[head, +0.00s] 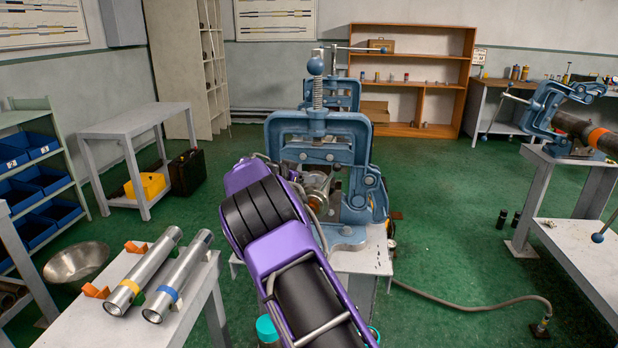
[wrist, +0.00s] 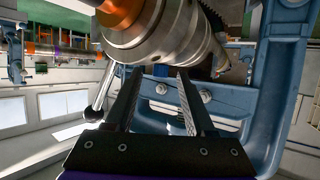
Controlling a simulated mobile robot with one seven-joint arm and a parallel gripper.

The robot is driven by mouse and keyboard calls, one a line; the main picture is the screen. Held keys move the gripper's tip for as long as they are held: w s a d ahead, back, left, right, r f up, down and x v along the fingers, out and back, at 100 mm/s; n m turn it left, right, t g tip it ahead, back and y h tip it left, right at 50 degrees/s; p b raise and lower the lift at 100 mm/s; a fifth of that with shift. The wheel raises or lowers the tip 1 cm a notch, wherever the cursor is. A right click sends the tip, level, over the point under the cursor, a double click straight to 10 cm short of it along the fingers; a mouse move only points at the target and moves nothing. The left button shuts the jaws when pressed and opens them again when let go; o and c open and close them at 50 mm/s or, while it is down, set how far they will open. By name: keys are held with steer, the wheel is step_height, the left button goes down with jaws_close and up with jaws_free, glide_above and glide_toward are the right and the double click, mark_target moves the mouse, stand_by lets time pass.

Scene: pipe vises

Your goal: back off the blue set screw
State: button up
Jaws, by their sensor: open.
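A blue pipe vise (head: 345,131) stands on a pale bench in the middle of the head view, with an upright threaded screw (head: 317,95) topped by a blue ball. A bright metal cylindrical fitting (wrist: 165,35) with a copper-coloured band fills the top of the wrist view. My gripper (wrist: 157,78) is open and empty, its two fingers pointing up at this fitting from below, with the tips close to its underside. I cannot tell whether they touch. I cannot make out a separate blue set screw in either view. In the head view my purple arm hides the gripper.
The vise's blue frame (wrist: 283,95) rises close to the right of my fingers. A ball-ended lever (wrist: 95,108) is to their left. Two steel pipes (head: 165,276) lie on the left table. Another blue vise (head: 548,108) holds a pipe at the right.

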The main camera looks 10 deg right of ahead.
jaws_close()
stand_by(0.3)
steer(key=shift+s+f+n+t+y+b, duration=0.1)
steer(key=shift+n+t+y+b, duration=0.2)
steer(key=shift+n+t+b, duration=0.1)
steer(key=shift+s+d+n+t+y+b, duration=0.1)
steer(key=shift+n+t+y+b, duration=0.1)
steer(key=shift+n+t+y, duration=0.3)
steer(key=shift+s+d+n+t+y+b, duration=0.1)
steer(key=shift+n+t+y+b, duration=0.15)
steer(key=shift+n+y, duration=0.45)
steer(key=shift+s+d+n+t+y, duration=0.1)
steer(key=shift+d+n+t+y, duration=0.15)
steer(key=shift+n+t+y, duration=0.6)
steer(key=shift+d+n+t+y, duration=0.2)
steer(key=shift+n+y, duration=1.05)
steer(key=shift+y, duration=0.2)
